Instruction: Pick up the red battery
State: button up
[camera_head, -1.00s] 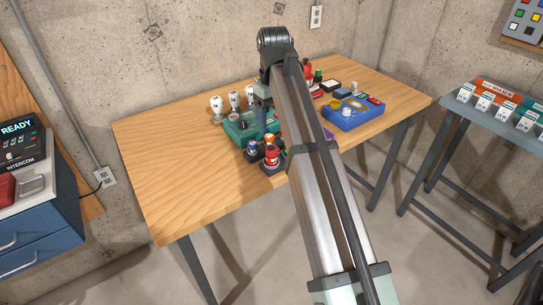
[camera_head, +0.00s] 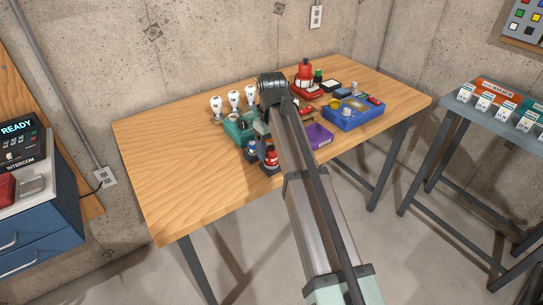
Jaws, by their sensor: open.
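The red battery (camera_head: 271,158) stands upright near the front edge of the wooden table, in a dark holder. A blue battery (camera_head: 252,148) stands just to its left. My gripper (camera_head: 268,146) points down right over the red battery, and its fingers overlap the battery's top in this view. It is open. The fingertips are small and partly hidden, so I cannot tell whether they touch the battery or stand around it.
A green tray (camera_head: 232,134) lies behind the batteries, with several white bulbs (camera_head: 234,100) further back. A purple tray (camera_head: 318,137) and a blue tray (camera_head: 345,122) lie to the right. The table's left side (camera_head: 165,150) is clear.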

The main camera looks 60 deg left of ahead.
aim_at(272, 148)
notch_tip(272, 148, down, 3)
jog(key=shift+r, duration=0.2)
jog(key=c, duration=1.2)
notch_tip(272, 148, up, 9)
jog(key=shift+w+r, duration=0.15)
jog(key=w+a, duration=0.4)
jog(key=a, duration=0.4)
jog(key=w+a, duration=0.4)
jog(key=a, duration=0.4)
jog(key=w+a, duration=0.4)
jog(key=a, duration=0.3)
jog(key=shift+w+a+r, duration=0.1)
jog(key=shift+a+r, duration=0.25)
jog(key=shift+a, duration=0.05)
